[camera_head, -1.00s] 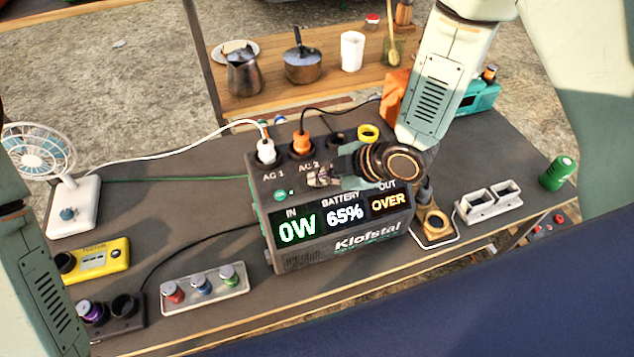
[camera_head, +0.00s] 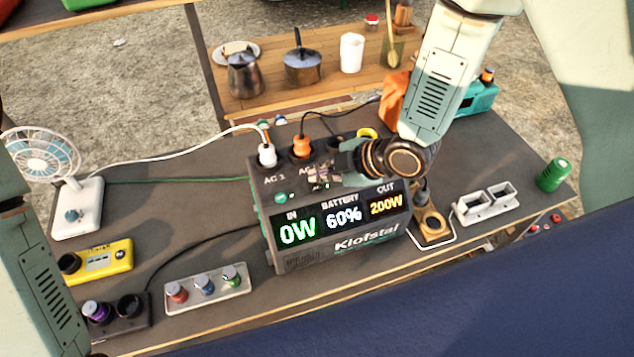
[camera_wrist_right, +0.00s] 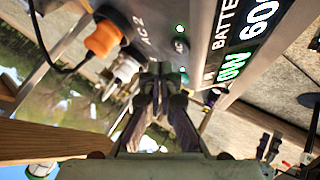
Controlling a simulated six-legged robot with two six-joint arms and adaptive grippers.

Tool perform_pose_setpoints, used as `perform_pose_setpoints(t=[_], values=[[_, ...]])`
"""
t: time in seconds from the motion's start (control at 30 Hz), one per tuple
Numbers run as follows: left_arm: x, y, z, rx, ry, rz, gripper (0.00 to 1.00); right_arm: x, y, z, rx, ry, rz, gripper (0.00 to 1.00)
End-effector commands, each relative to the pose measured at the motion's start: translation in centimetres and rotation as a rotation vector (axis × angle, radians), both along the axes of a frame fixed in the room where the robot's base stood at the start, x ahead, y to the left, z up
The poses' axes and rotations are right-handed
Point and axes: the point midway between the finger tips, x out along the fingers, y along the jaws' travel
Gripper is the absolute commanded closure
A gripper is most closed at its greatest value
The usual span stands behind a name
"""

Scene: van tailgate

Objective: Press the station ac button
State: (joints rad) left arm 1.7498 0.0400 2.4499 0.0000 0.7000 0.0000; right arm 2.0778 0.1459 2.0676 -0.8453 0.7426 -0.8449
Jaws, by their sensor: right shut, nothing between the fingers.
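The dark power station (camera_head: 300,262) stands on the table in the head view. Its screen (camera_head: 340,213) reads IN 0W, BATTERY 60%, OUT 200W. A white plug (camera_head: 267,155) is in the AC 1 socket and an orange plug (camera_head: 301,146) is in AC 2. My right gripper (camera_head: 318,176) is shut and empty, low over the top panel between the sockets and screen. In the right wrist view its fingertips (camera_wrist_right: 160,68) are together, beside small green lights (camera_wrist_right: 181,70) and a partly readable label. I cannot tell whether they touch the AC button. My left gripper is out of view.
A white fan (camera_head: 75,205), a yellow device (camera_head: 98,259) and a tray with several coloured knobs (camera_head: 208,300) are at left. Cables run behind the station.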

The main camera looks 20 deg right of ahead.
Motion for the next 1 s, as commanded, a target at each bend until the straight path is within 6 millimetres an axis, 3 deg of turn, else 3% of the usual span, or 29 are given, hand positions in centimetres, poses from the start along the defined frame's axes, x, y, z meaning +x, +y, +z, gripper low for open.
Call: perform_pose_setpoints(t=[0.03,0.5,1.0], values=[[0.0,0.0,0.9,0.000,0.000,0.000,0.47,0.0,0.0,1.0,0.000,0.000,0.000,1.00],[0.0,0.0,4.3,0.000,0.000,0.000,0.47,0.0,0.0,4.9,0.000,0.000,0.000,1.00],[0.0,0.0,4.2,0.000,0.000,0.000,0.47,0.0,0.0,4.8,0.000,0.000,0.000,1.00]])
